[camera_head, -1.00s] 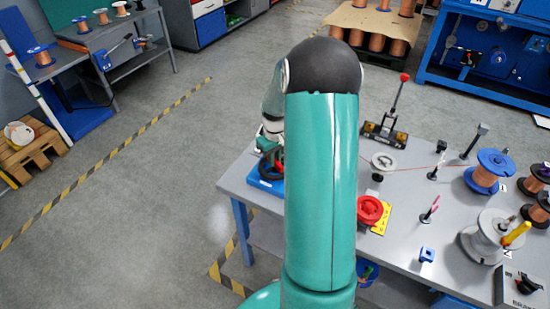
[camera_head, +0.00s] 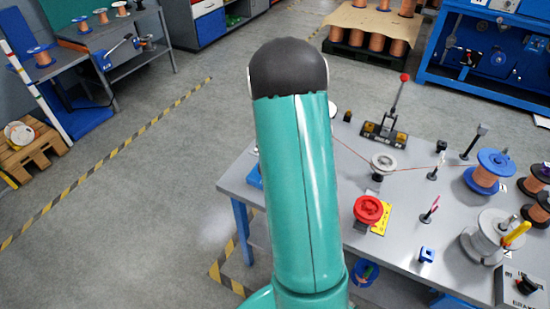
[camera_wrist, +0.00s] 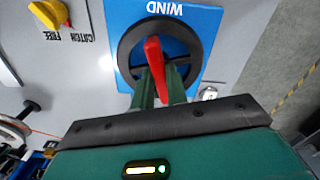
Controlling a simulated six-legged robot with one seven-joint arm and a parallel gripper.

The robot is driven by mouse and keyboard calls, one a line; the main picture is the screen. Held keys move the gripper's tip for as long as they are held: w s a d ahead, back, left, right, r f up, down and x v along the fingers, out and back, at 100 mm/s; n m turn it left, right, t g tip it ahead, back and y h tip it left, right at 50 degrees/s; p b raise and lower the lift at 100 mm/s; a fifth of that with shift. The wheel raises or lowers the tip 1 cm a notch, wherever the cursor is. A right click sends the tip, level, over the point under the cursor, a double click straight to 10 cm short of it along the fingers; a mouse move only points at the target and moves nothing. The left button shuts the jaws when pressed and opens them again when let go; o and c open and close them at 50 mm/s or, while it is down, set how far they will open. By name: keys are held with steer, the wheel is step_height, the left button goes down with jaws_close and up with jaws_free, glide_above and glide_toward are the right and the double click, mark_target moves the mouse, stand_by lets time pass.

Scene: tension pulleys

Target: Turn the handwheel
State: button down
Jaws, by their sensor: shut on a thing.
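The handwheel (camera_wrist: 126,61) is a black ring on a blue plate (camera_wrist: 196,60) marked WIND, in the wrist view. A red handle (camera_wrist: 153,55) stands out from it towards my camera. My gripper (camera_wrist: 159,86) has its two green fingers on either side of the red handle and is shut on it. The fingers and the gripper body cover the lower part of the wheel. In the head view, my arm hides the wheel and my gripper; only a bit of the blue base (camera_head: 254,177) shows at the table's left end.
The grey table (camera_head: 335,240) carries a grey pulley (camera_head: 383,160) with a copper wire, a red knob (camera_head: 368,209) and a blue spool (camera_head: 489,168). The wrist view shows a yellow knob (camera_wrist: 50,13) by FREE and CATCH labels. Open floor (camera_head: 130,190) lies left of the table.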

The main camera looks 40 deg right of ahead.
stand_by(0.4)
steer(key=c, duration=1.4)
jaws_free()
step_height(320, 180, up, 14)
